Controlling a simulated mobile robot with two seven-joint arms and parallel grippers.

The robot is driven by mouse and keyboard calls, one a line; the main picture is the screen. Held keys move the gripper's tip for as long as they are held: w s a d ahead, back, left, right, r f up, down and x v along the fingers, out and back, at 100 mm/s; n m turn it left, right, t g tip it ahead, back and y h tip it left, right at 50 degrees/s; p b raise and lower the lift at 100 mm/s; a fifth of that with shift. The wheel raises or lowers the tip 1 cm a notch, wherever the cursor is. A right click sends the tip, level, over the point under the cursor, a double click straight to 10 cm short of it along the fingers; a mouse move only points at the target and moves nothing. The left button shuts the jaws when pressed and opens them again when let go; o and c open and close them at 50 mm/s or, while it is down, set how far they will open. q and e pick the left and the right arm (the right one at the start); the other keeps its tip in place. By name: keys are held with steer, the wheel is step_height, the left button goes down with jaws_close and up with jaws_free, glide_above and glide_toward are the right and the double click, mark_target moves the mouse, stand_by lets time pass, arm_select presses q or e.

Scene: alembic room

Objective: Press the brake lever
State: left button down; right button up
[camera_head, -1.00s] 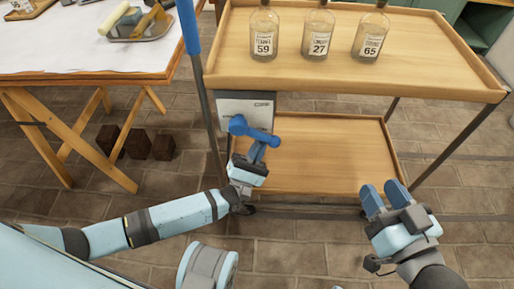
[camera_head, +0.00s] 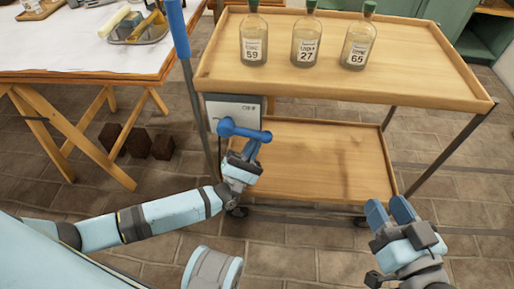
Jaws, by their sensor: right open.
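The blue brake lever (camera_head: 240,131) sticks out from a pale panel (camera_head: 230,108) on the cart's left end. Its bar lies almost level in the picture. My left gripper (camera_head: 252,149) is right below the lever bar, with its blue fingers close to or touching its underside. The fingers overlap the bar in this view, so contact and finger gap are unclear. My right gripper (camera_head: 390,212) is open and empty, in front of the cart's lower right corner, away from the lever.
The wooden cart (camera_head: 420,95) carries three labelled bottles on its top shelf, and its lower shelf (camera_head: 330,165) is empty. A blue-topped pole (camera_head: 177,30) stands at its left. A trestle table (camera_head: 60,55) with tools is further left. Brick floor is clear in front.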

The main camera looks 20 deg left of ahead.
mark_target(260, 135)
arm_select(q)
steer(key=r, duration=0.1)
steer(key=d+r, duration=0.1)
steer(key=shift+w+d+r, duration=0.1)
steer(key=shift+w+r, duration=0.05)
steer(key=shift+r, duration=0.15)
steer(key=n+t+y, duration=0.1)
steer(key=r+n+y, duration=0.1)
steer(key=n+y, duration=0.1)
steer(key=shift+w+d+t, duration=0.1)
steer(key=shift+d+t, duration=0.1)
steer(key=shift+t, duration=0.2)
steer(key=shift+r+y, duration=0.3)
steer(key=shift+r, duration=0.9)
arm_select(e)
steer(key=shift+s+a+r, duration=0.1)
steer(key=shift+s, duration=0.15)
